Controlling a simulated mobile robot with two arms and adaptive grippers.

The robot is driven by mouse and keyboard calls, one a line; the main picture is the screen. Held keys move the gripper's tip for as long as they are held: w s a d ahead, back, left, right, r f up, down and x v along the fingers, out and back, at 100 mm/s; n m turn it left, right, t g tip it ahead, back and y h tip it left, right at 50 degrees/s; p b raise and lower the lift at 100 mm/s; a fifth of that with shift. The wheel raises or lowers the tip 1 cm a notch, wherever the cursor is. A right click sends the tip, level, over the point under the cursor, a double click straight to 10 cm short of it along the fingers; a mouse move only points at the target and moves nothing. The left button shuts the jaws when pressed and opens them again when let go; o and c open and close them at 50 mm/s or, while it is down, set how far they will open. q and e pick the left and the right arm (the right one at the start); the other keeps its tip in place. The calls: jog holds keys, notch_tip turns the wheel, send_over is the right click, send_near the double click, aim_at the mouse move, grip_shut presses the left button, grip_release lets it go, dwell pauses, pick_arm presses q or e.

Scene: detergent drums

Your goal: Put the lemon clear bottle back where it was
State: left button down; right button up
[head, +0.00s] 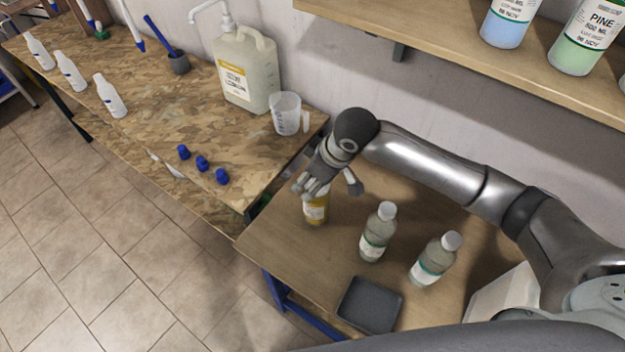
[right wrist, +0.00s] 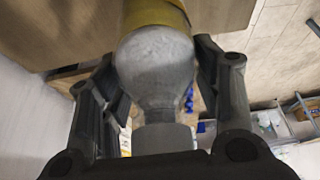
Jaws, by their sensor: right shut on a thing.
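The lemon clear bottle, with a yellow label (head: 315,213), is at the left part of the small wooden table (head: 290,248). My right gripper (head: 328,187) is shut around its upper part from above, hiding its cap. In the right wrist view the bottle's clear shoulder (right wrist: 157,65) sits between the two fingers (right wrist: 160,85), with the yellow label beyond. I cannot tell whether its base touches the table. My left gripper is not in view.
A grey tray (head: 369,305) lies at the table's front edge. The adjoining workbench (head: 150,110) carries a large jug (head: 245,75), a measuring cup (head: 286,113), several blue caps (head: 202,163) and white bottles (head: 110,97). A wall shelf (head: 440,35) with bottles hangs above.

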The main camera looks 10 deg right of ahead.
jog(key=shift+f, duration=0.45)
jog(key=shift+s+f, duration=0.1)
jog(key=shift+f, duration=0.4)
jog(key=o, duration=1.2)
jog(key=shift+o, duration=0.2)
jog(key=b+v, duration=0.1)
jog(key=v, duration=1)
jog(key=shift+r, duration=0.25)
jog(key=shift+s+d+r, duration=0.1)
jog(key=shift+s+r, duration=0.05)
jog(key=shift+r, duration=0.2)
